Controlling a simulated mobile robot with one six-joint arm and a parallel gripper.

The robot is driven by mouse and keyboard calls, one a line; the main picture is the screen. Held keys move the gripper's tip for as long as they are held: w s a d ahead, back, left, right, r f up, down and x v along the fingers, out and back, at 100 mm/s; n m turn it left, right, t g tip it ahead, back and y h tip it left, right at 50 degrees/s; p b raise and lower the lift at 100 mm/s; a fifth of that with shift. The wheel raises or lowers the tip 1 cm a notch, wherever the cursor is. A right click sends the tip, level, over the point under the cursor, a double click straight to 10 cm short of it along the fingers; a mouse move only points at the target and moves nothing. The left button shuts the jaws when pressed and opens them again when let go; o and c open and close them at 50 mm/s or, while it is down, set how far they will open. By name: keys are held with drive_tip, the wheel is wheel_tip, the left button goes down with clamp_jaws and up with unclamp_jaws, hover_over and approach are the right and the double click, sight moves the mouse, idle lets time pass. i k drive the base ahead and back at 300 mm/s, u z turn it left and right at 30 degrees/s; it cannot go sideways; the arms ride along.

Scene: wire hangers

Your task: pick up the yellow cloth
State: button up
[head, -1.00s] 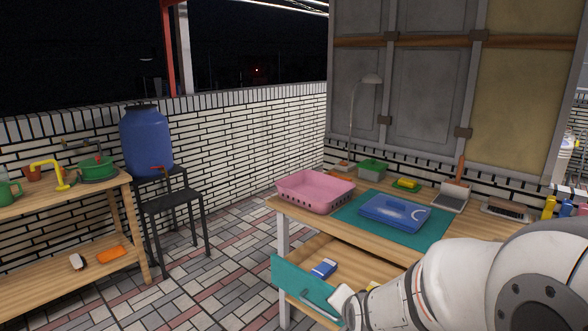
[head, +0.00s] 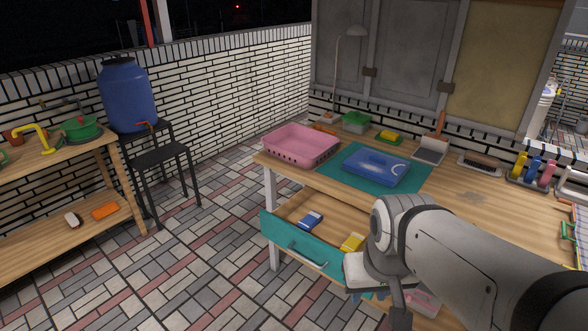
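A small yellow item (head: 352,242), which looks like a folded yellow cloth, lies in the open teal-fronted drawer (head: 306,247). It is at the drawer's right part, partly hidden by my arm. Another yellow item (head: 390,136), perhaps a sponge, sits on a green dish at the back of the table. My gripper (head: 398,312) hangs low at the bottom of the view, in front and to the right of the drawer, apart from the yellow item. My arm hides most of its fingers, so its opening does not show.
A blue-and-white box (head: 311,220) lies in the drawer's left part. A pink basket (head: 300,144) and a blue tray (head: 376,168) on a teal mat stand on the table above. A side table (head: 60,163) and a black stool (head: 160,157) are at left. The floor between is clear.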

sight(355, 241)
drive_tip(key=u, duration=0.15)
drive_tip(key=k, duration=0.3)
drive_tip(key=z, duration=1.1)
drive_tip(key=i, duration=1.4)
drive_tip(key=u, duration=0.3)
